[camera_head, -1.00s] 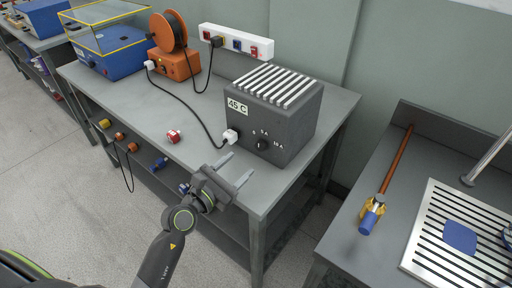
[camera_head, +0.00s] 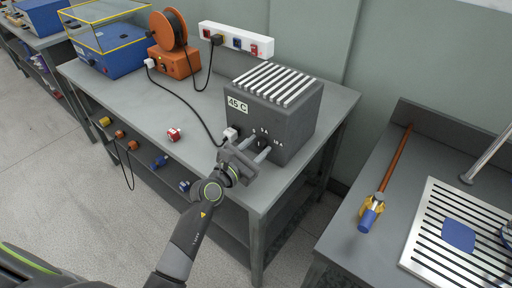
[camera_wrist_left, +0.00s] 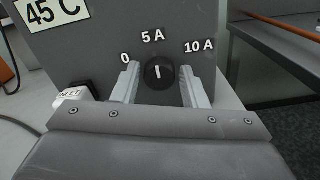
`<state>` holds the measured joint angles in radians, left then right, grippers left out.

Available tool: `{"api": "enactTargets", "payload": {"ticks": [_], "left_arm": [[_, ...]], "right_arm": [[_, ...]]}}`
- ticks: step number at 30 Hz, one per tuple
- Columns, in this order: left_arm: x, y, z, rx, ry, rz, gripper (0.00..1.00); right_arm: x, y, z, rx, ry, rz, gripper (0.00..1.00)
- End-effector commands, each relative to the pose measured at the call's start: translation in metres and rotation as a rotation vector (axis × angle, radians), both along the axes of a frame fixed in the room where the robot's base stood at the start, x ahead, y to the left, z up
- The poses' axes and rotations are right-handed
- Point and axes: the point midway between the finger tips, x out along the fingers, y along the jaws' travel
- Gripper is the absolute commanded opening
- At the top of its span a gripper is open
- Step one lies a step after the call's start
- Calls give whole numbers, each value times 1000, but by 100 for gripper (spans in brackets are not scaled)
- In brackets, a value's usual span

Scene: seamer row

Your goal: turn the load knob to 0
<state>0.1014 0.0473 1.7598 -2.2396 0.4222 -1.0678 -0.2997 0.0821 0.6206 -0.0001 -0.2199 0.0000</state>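The load box (camera_head: 292,125) is a dark grey box with a slatted white top and a "45 C" label, standing on the grey bench. Its black load knob (camera_wrist_left: 159,73) sits on the front face, with its white pointer straight up towards 5 A; the marks 0 and 10 A lie to its left and right. My left gripper (camera_head: 256,149) is open, its two fingers (camera_wrist_left: 159,84) on either side of the knob with gaps between. In the head view the fingers partly hide the knob. My right gripper is not in view.
A white plug (camera_head: 231,134) marked INLET in the wrist view sits in the box front, just left of my gripper, with a black cable. A red-and-white plug (camera_head: 174,134) lies on the bench (camera_head: 200,110). An orange cable reel (camera_head: 176,62) stands behind.

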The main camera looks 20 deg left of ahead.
Motion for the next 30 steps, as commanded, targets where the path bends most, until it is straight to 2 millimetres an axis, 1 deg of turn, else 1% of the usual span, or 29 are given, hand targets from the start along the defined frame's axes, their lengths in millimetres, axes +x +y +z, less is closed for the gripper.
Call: {"api": "enactTargets", "payload": {"ticks": [1, 6, 7, 14, 19, 23, 30], "left_arm": [[0, 0, 0, 0, 0, 0, 32], [0, 0, 0, 0, 0, 0, 10], [0, 0, 0, 0, 0, 0, 9], [0, 0, 1, -20, 8, 0, 9], [0, 1, 2, -84, 33, 1, 9], [0, 1, 3, -167, 63, 1, 9], [0, 2, 3, -372, 138, 1, 9]], "right_arm": [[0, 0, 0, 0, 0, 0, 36], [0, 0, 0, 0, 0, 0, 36], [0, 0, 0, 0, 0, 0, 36], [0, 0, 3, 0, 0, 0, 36], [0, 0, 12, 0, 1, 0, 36], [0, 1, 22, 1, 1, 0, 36], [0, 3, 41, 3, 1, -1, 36]]}}
